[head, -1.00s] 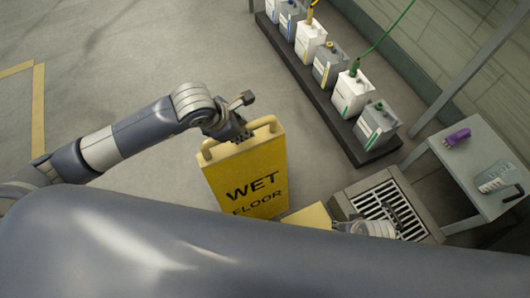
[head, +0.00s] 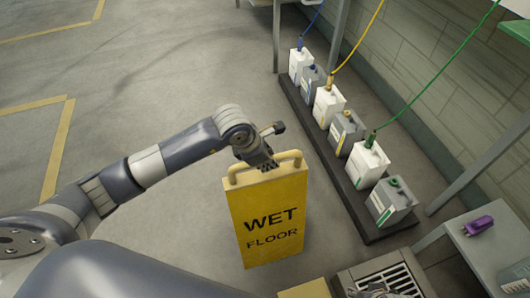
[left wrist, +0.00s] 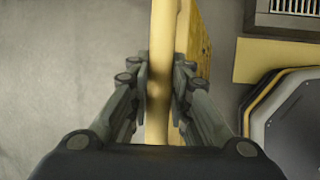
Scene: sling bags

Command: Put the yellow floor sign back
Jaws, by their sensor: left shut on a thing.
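The yellow floor sign (head: 267,222) reads "WET FLOOR" and stands upright in the middle of the head view, with a bar handle along its top. My left gripper (head: 264,166) is at that top handle, coming from the left. In the left wrist view the fingers of my left gripper (left wrist: 159,90) are shut on the sign's yellow handle (left wrist: 162,50), one on each side. Whether the sign's bottom touches the floor I cannot tell. My right gripper cannot be made out.
A dark low rack (head: 340,180) holds several white and grey jugs with coloured hoses, right of the sign. A grey table (head: 490,250) carries a purple object (head: 478,225). Open floor (head: 150,100) with yellow lines (head: 57,150) lies left.

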